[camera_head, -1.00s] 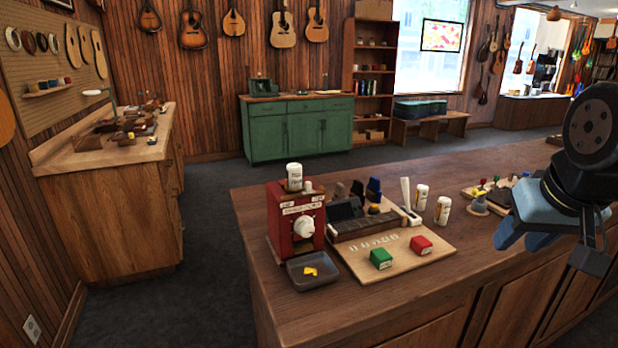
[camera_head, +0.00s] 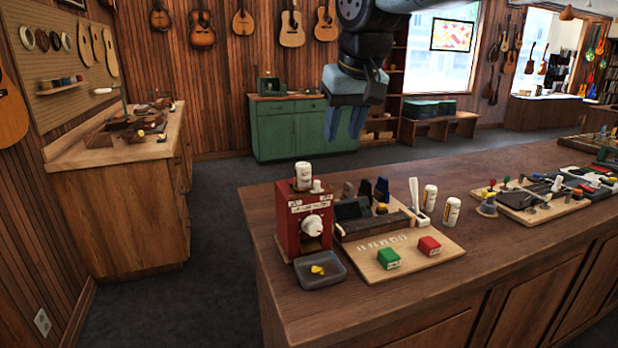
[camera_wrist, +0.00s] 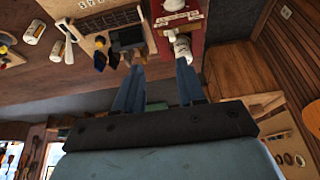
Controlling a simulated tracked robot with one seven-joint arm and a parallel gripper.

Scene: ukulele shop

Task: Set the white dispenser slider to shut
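A white bottle (camera_head: 304,176) stands beside that piece. My gripper (camera_head: 346,122) is in the air, above and right of the dispenser in the head view, fingers pointing down. In the wrist view the blue fingers (camera_wrist: 158,85) are apart with nothing between them. The dispenser (camera_wrist: 190,20) shows beyond the fingertips there.
A grey tray (camera_head: 335,278) with yellow bits lies before the dispenser. A board (camera_head: 400,262) with a green box (camera_head: 388,259) and a red box (camera_head: 429,246) lies to its right. A white lever (camera_head: 414,194) and two white bottles stand behind. The front counter edge is clear.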

